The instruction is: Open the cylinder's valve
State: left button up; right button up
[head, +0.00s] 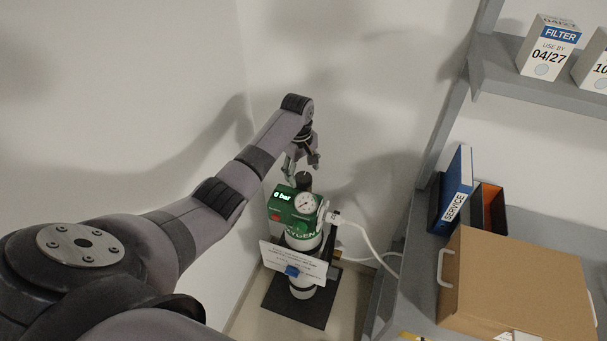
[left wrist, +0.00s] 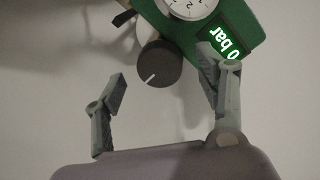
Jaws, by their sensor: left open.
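The oxygen cylinder (head: 303,240) stands upright in the corner with a green valve head (head: 284,206) on top. Its lit display reads 0 bar, and a round gauge (head: 306,203) faces up. A dark knob (head: 303,181) with a white line sticks out of the head's far side; it also shows in the left wrist view (left wrist: 159,65). My left gripper (head: 302,167) is open and empty, close to the knob. In the left wrist view the knob appears between the two spread fingers, near their tips; I cannot tell if they touch it. My right gripper is out of view.
A white tube (head: 362,236) runs from the head toward the shelf at right. A card (head: 293,264) hangs on the cylinder, above a dark base plate (head: 300,305). The shelf holds a cardboard box (head: 517,285), blue binder (head: 457,190) and filter boxes (head: 549,47). Walls close in behind and left.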

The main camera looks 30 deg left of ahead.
aim_at(303, 180)
pick_arm(q)
jog(key=shift+w+f, duration=0.1)
jog(key=shift+f, duration=1.25)
jog(key=shift+c, duration=0.2)
jog(key=c, duration=1.1)
